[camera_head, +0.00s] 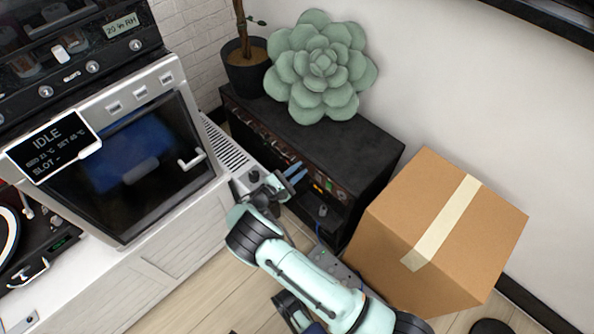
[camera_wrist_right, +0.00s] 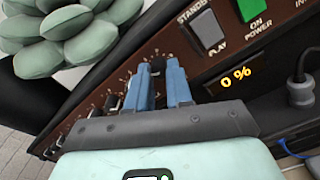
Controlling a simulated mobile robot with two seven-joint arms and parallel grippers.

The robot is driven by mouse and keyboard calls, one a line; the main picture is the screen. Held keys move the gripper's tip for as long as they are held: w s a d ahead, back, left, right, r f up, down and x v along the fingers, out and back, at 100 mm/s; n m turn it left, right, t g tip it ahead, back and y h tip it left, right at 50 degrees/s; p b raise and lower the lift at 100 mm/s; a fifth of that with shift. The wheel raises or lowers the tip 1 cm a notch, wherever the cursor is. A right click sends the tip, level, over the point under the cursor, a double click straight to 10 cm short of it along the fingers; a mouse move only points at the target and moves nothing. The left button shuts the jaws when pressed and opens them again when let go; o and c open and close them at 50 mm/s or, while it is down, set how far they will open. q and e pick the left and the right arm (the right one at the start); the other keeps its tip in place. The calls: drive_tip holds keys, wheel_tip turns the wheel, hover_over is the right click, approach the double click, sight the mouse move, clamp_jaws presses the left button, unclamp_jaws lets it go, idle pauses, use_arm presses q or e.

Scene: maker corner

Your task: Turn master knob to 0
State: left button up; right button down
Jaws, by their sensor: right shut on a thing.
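A black amplifier cabinet (camera_head: 315,150) stands against the wall, with a brown panel of knobs and switches on its front. My right gripper (camera_head: 294,172) is at that panel. In the right wrist view its two blue fingers (camera_wrist_right: 168,82) are shut on a small black knob (camera_wrist_right: 158,65), mostly hidden between them; its label cannot be read. To the right of the fingers, an amber display (camera_wrist_right: 236,77) reads "0 %". My left gripper is not in view.
A cardboard box (camera_head: 440,235) stands close to the right of the cabinet. An oven-like machine (camera_head: 140,160) on a white cupboard is at the left. A succulent-shaped cushion (camera_head: 320,68) and a potted plant (camera_head: 245,70) are on top of the cabinet. A grey switch (camera_wrist_right: 207,29) and a green switch (camera_wrist_right: 249,8) are near the display.

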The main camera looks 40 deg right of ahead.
drive_tip(key=n, duration=0.4)
drive_tip(key=shift+a+n, duration=0.1)
drive_tip(key=shift+n, duration=0.2)
drive_tip(key=n, duration=0.4)
drive_tip(key=shift+n, duration=0.3)
drive_tip(key=n, duration=0.4)
drive_tip(key=shift+s+n, duration=0.1)
drive_tip(key=shift+n, duration=0.2)
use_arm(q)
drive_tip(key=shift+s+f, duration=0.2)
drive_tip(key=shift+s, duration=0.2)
use_arm(e)
drive_tip(key=shift+n, duration=2.1)
drive_tip(key=c, duration=1.3)
unclamp_jaws()
drive_tip(key=shift+a, duration=0.1)
